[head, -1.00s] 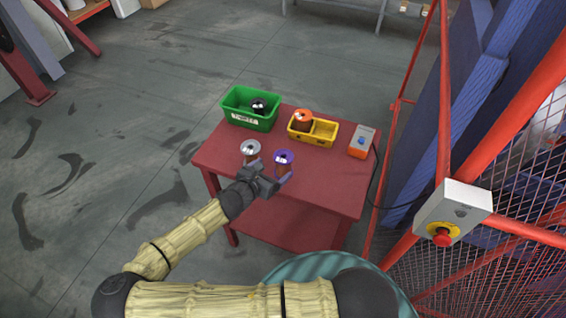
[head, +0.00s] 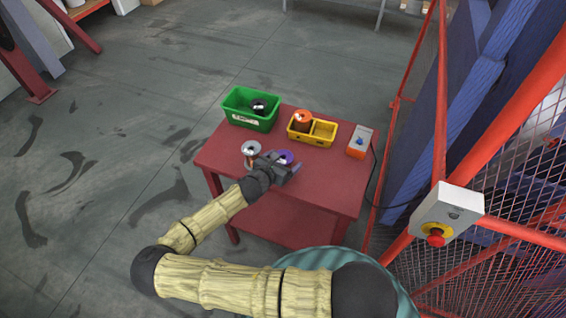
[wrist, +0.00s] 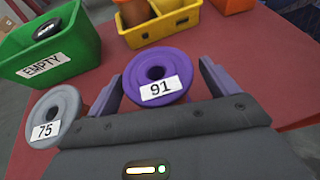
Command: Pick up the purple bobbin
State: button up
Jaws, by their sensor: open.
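The purple bobbin (wrist: 158,69), labelled 91, stands on the red table. In the wrist view it lies between the two open fingers of my gripper (wrist: 157,88), with a finger on each side; I cannot tell whether either finger touches it. In the head view the purple bobbin (head: 284,156) is partly hidden behind my gripper (head: 284,167).
A grey bobbin (wrist: 54,115) labelled 75 stands close to the left finger. A green bin (head: 236,113) labelled EMPTY and a yellow tray (head: 325,140) holding an orange bobbin (head: 303,116) stand behind. A control box (head: 360,141) is at right. The red table's (head: 318,192) front right is clear.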

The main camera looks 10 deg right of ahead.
dwell(0.5)
jog(key=c, duration=1.5)
jog(key=shift+r, duration=0.15)
notch_tip(320, 180, up, 10)
jog(key=b, duration=0.2)
